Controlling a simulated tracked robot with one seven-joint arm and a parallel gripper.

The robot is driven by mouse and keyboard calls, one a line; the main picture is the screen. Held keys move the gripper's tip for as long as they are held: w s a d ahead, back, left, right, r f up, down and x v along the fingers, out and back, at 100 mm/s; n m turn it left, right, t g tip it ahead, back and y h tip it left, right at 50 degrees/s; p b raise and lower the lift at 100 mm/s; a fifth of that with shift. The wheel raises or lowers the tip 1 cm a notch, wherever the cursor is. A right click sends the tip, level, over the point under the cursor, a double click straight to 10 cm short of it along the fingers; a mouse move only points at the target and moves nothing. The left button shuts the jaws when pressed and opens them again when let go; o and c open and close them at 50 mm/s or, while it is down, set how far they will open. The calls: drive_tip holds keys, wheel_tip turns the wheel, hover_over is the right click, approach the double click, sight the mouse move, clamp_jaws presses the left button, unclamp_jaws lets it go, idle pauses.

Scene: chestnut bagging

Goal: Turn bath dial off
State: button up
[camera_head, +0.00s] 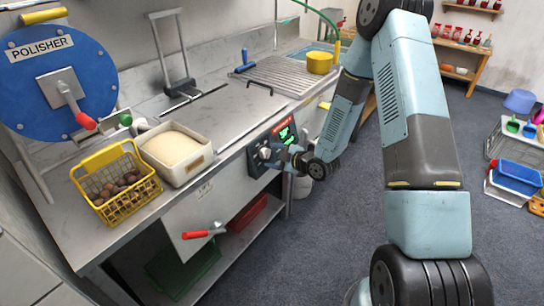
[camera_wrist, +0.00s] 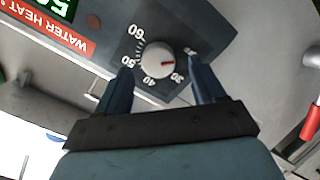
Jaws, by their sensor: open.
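The bath dial (camera_wrist: 157,65) is a round pale knob with a red pointer mark, on a dark panel with numbers around it, some reading 30, 40, 50 and 60. The red mark points to the right in the wrist view, near the 30 side. The dial (camera_head: 264,153) also shows on the bench front in the head view. My gripper (camera_wrist: 160,75) is open, its two dark blue fingers on either side of the dial's lower edge. I cannot tell whether they touch it. A red "WATER HEAT" label (camera_wrist: 50,32) and a green display (camera_head: 286,133) sit beside the dial.
A yellow basket of chestnuts (camera_head: 83,177) and a tan-filled tray (camera_head: 202,163) stand on the bench. A red-handled lever (camera_head: 196,234) sticks out below the bench top, left of the dial. A yellow pot (camera_head: 320,62) stands at the back.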

drive_tip(key=v, duration=1.2)
drive_tip(key=shift+w, duration=0.1)
drive_tip(key=d+r+m+h, duration=0.5)
drive_tip(key=d+r, duration=0.1)
drive_tip(key=r, duration=0.4)
drive_tip(key=d+r+m+h, duration=0.45)
drive_tip(key=d+r, duration=0.25)
drive_tip(key=r, duration=0.3)
drive_tip(key=s+r+m+g, duration=0.1)
drive_tip(key=s+r+m, duration=0.2)
drive_tip(key=s, duration=0.5)
drive_tip(key=s+r+m+g+h, duration=0.1)
drive_tip(key=s+r+m, duration=0.2)
drive_tip(key=s+r, duration=0.3)
drive_tip(key=s+r+m+g, duration=0.1)
drive_tip(key=s+r+m, duration=0.2)
drive_tip(key=s, duration=0.8)
wheel_tip(320, 180, up, 2)
drive_tip(key=shift+s+a+m+g, duration=0.15)
drive_tip(key=shift+a+m+g, duration=0.1)
drive_tip(key=shift+m+g, duration=0.15)
